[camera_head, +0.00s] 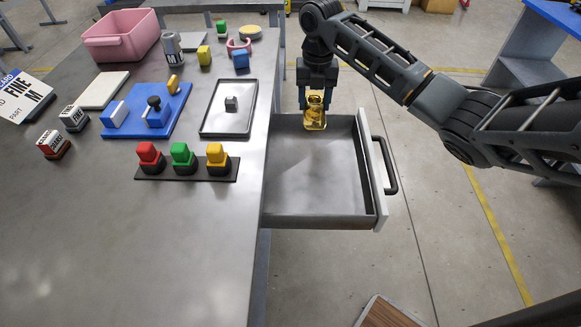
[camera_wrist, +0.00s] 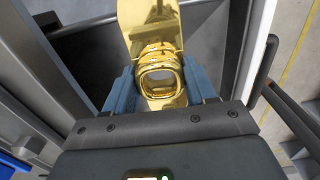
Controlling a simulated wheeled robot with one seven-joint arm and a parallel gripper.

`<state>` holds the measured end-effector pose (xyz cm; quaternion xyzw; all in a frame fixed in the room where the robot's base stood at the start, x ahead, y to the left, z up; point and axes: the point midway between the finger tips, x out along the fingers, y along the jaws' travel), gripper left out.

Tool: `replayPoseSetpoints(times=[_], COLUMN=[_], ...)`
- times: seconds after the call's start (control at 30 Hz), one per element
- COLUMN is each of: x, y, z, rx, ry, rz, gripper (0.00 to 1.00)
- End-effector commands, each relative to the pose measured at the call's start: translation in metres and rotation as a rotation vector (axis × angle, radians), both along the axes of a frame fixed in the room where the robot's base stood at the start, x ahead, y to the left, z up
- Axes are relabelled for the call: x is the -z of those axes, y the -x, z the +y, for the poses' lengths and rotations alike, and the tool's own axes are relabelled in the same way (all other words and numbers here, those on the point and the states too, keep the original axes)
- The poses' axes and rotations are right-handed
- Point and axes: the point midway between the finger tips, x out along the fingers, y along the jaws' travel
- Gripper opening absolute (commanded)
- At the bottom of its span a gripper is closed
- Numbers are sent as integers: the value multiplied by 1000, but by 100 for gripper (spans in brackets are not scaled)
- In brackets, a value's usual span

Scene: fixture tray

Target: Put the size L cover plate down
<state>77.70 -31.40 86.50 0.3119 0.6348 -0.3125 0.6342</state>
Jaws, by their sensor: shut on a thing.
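My gripper (camera_head: 315,100) is shut on a shiny gold piece, the cover plate (camera_head: 314,118), and holds it over the back part of an open drawer (camera_head: 318,200). In the wrist view the gold cover plate (camera_wrist: 155,40) sits between the two blue fingers (camera_wrist: 160,88), with a ring-like raised part near the fingertips and a flat part reaching beyond. No size mark can be read on it. I cannot tell whether its lower end touches the drawer. The drawer's floor looks otherwise empty.
The drawer's handle (camera_head: 385,165) is on its right side. Left of it, the table (camera_head: 190,250) bears a dark tray (camera_head: 229,125) with a small grey piece, a blue fixture (camera_head: 125,128), red, green and yellow buttons (camera_head: 186,160), and a pink bin (camera_head: 121,36). The table's front is clear.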

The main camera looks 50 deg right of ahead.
Motion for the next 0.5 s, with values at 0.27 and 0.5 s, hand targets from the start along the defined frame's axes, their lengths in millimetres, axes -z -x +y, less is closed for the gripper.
replayPoseSetpoints(times=[0.27, 0.5], x=[26, 54], y=[23, 45], z=[42, 82], rx=[-1, 1], ry=[-5, -4], rz=[0, -2], gripper=[7, 7])
